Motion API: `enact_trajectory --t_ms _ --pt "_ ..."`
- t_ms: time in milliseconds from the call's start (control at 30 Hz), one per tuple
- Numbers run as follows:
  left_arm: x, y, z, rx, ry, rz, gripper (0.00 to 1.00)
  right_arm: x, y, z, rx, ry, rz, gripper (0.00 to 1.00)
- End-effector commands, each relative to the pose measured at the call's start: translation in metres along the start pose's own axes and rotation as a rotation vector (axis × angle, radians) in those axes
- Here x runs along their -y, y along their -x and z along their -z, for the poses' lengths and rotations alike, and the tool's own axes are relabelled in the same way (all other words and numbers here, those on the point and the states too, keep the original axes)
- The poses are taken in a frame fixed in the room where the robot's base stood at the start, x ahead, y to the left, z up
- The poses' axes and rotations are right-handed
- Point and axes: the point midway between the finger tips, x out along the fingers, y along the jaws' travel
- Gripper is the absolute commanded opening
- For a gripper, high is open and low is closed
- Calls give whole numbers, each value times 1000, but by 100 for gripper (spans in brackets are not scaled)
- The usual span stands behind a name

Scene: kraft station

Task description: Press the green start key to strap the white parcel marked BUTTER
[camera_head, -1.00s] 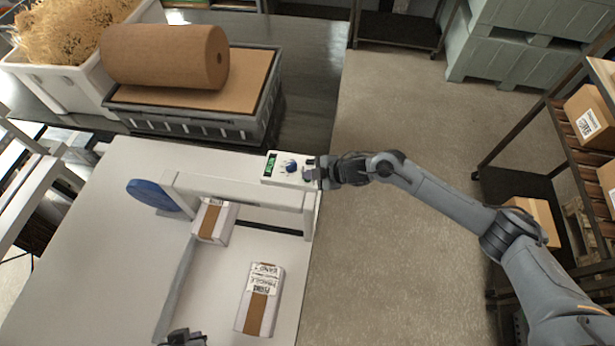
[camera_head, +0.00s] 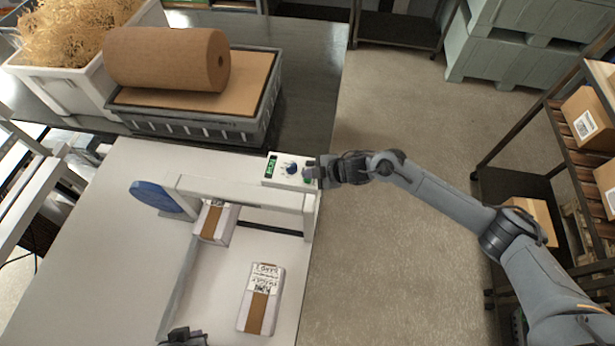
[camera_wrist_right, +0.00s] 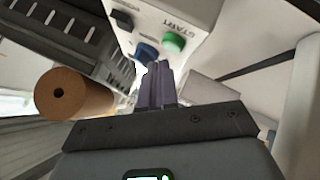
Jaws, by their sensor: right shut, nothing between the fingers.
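The green START key (camera_wrist_right: 173,42) is on the white control box (camera_head: 278,170), beside a blue knob (camera_wrist_right: 145,52). In the head view a sliver of the key (camera_head: 307,181) shows by my fingers. My right gripper (camera_head: 314,173) is shut and empty at the box's right end; in the wrist view its fingertips (camera_wrist_right: 155,72) are just short of the key, with contact unclear. One white parcel (camera_head: 213,222) with a brown band sits under the strapping arch (camera_head: 240,192). Another (camera_head: 258,300) lies in front; lettering is too small to read. My left gripper (camera_head: 185,336) shows only partly at the bottom edge.
A blue disc (camera_head: 150,197) stands at the arch's left end. Behind the table are a grey crate (camera_head: 200,125), a brown paper roll (camera_head: 165,58) and a white bin of shredded filling (camera_head: 75,75). Floor is open to the right, before a shelf of cartons (camera_head: 587,118).

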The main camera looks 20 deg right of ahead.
Motion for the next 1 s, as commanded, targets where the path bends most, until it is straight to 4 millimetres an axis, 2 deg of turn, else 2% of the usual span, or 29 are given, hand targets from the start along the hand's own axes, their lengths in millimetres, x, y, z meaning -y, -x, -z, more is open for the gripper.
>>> enact_trajectory --t_ms 333,800,1000 --pt "1 3 1 0 -3 2 0 -2 3 2 -1 0 0 0" --pt "4 40 12 2 -13 10 0 -23 32 23 0 0 0 0" --pt "4 44 13 1 -11 9 0 -25 35 26 0 0 0 0"
